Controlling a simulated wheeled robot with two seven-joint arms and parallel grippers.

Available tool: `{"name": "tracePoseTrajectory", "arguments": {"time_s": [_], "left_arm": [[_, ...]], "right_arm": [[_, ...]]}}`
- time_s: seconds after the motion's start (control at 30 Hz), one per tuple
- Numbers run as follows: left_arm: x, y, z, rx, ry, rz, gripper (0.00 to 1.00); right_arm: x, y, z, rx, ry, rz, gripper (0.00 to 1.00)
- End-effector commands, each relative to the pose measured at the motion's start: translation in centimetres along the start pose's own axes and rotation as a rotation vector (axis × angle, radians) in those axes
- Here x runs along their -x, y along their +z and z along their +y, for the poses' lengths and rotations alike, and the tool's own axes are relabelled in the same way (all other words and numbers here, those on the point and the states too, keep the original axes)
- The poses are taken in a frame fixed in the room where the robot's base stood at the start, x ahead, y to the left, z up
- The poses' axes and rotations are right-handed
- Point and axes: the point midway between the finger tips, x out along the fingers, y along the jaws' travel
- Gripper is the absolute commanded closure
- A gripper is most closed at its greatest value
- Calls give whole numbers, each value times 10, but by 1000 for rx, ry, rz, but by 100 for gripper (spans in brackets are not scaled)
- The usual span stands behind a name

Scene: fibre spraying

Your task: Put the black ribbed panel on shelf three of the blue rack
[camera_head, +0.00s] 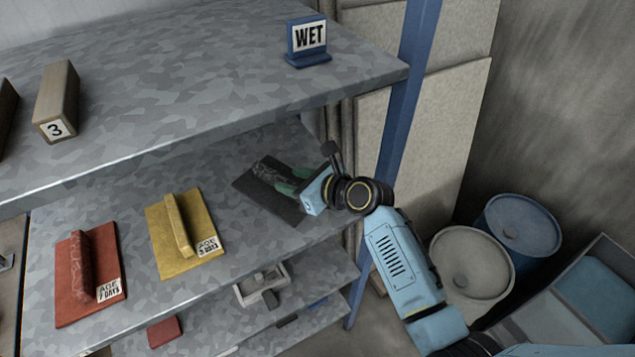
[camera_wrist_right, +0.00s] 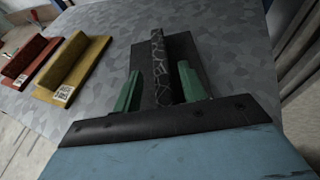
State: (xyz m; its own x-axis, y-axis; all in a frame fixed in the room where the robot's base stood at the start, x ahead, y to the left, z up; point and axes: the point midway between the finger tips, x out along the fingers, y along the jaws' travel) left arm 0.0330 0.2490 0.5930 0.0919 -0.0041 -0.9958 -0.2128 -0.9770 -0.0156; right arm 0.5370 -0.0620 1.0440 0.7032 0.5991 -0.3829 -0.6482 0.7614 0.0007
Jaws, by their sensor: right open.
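The black ribbed panel (camera_head: 250,190) lies on the second visible shelf (camera_head: 215,265) of the rack, at its right end. The rack has a blue post (camera_head: 400,110). The panel has a raised rib with pale crack-like marks, which shows in the wrist view (camera_wrist_right: 158,62). My right gripper (camera_head: 293,180) is at the panel's near right side. In the wrist view its green fingers (camera_wrist_right: 160,86) stand apart, one on each side of the rib. Contact cannot be told. My left gripper is not in view.
A yellow panel (camera_head: 166,235) and a red panel (camera_head: 73,285) lie left on the same shelf. The upper shelf (camera_head: 190,90) overhangs behind, bearing a block marked 3 (camera_head: 57,98) and a WET sign (camera_head: 307,42). Drums (camera_head: 522,228) stand on the right.

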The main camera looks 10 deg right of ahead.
Motion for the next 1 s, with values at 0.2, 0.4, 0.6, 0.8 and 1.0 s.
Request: {"name": "tracePoseTrajectory", "arguments": {"time_s": [0.2,0.4,0.6,0.8,1.0], "left_arm": [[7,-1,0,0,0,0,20],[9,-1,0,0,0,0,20],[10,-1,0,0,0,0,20],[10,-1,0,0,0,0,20],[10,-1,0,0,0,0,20]], "right_arm": [[47,0,0,1,-1,0,58],[77,0,0,1,0,1,58],[90,0,0,1,1,0,58],[91,0,0,1,1,0,58],[90,0,0,1,1,0,58]]}}
